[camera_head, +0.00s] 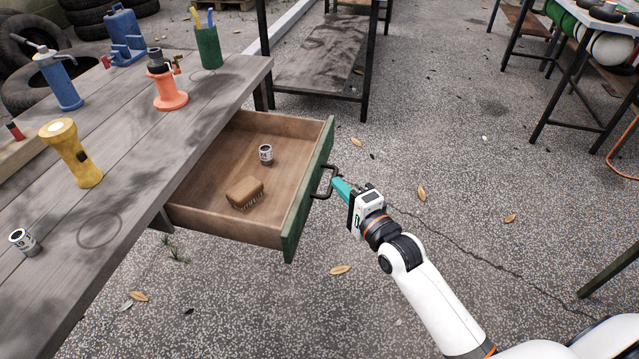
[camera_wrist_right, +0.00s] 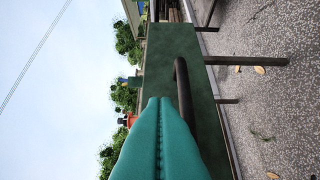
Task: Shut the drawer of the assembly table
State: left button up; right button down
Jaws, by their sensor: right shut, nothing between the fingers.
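The drawer (camera_head: 222,207) of the grey wooden assembly table (camera_head: 120,205) stands pulled well out to the right. Its green front (camera_head: 299,215) carries a dark bar handle (camera_head: 327,182). A brush (camera_head: 245,191) and a small can (camera_head: 266,154) lie inside the drawer. My right gripper (camera_head: 338,184) has its teal fingers shut together with nothing between them, right by the handle. In the right wrist view the shut fingertips (camera_wrist_right: 160,102) point at the green front beside the handle (camera_wrist_right: 183,95); I cannot tell if they touch. My left gripper is not in view.
A dark-framed shelf (camera_head: 320,62) stands behind the drawer. The paved floor to the right is mostly clear.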

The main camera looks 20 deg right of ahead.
aim_at(310, 170)
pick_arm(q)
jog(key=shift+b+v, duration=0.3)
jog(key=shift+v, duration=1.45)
pick_arm(e)
jog(key=shift+w+a, duration=1.8)
jog(key=shift+w, duration=0.05)
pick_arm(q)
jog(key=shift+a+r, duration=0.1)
pick_arm(e)
jog(key=shift+a, duration=0.1)
